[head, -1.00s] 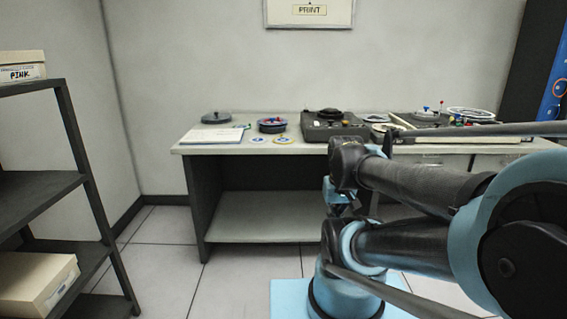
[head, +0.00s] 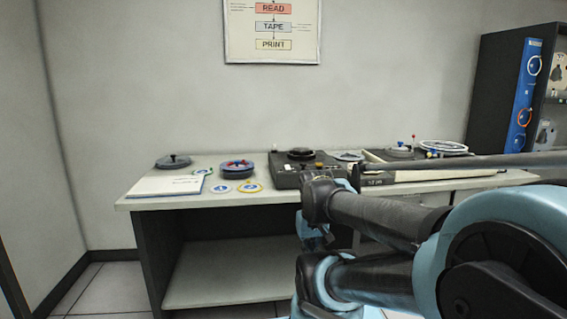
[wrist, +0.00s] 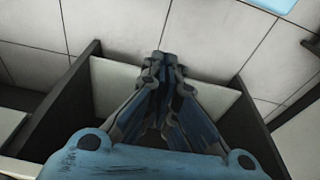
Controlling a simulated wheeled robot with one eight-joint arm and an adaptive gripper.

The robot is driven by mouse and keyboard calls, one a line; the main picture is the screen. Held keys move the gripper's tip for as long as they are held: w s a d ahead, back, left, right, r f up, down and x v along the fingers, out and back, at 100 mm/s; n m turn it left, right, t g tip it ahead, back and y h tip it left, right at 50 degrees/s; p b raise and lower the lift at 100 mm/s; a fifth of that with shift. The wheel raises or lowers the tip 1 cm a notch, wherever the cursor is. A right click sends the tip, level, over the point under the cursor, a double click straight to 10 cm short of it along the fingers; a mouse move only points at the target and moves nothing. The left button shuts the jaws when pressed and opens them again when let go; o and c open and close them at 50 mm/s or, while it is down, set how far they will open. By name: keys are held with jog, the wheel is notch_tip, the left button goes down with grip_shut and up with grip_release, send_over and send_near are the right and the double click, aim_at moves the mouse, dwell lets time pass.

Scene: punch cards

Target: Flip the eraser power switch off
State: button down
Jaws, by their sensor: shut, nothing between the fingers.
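A dark grey box-shaped device (head: 287,178) with a round black top sits on the desk in the head view; it looks like the eraser. My arm covers part of the device's front right. My gripper (wrist: 165,60) is shut and empty in the wrist view, over the open lower part of the desk and the floor. I cannot make it out clearly in the head view. It is apart from the device.
The desk (head: 140,204) also holds a white booklet (head: 165,186), a grey reel (head: 173,161), a blue-and-red reel (head: 237,170) and small discs (head: 249,187). More equipment (head: 443,148) stands at the right. A dark cabinet (head: 493,80) is at the far right.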

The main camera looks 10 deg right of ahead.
notch_tip(320, 180, up, 30)
jog(key=r+n, duration=0.1)
jog(key=n, duration=1.7)
send_over(288, 168)
jog(key=s+a, duration=0.1)
jog(key=a, duration=0.1)
jog(key=shift+s+d+f, duration=0.2)
jog(key=shift+d+f, duration=0.05)
jog(key=w+f, duration=0.1)
jog(key=f, duration=0.3)
jog(key=w+f, duration=0.1)
jog(key=f, duration=0.8)
jog(key=shift+w+f, duration=0.35)
jog(key=shift+w, duration=0.05)
jog(key=shift+a, duration=0.2)
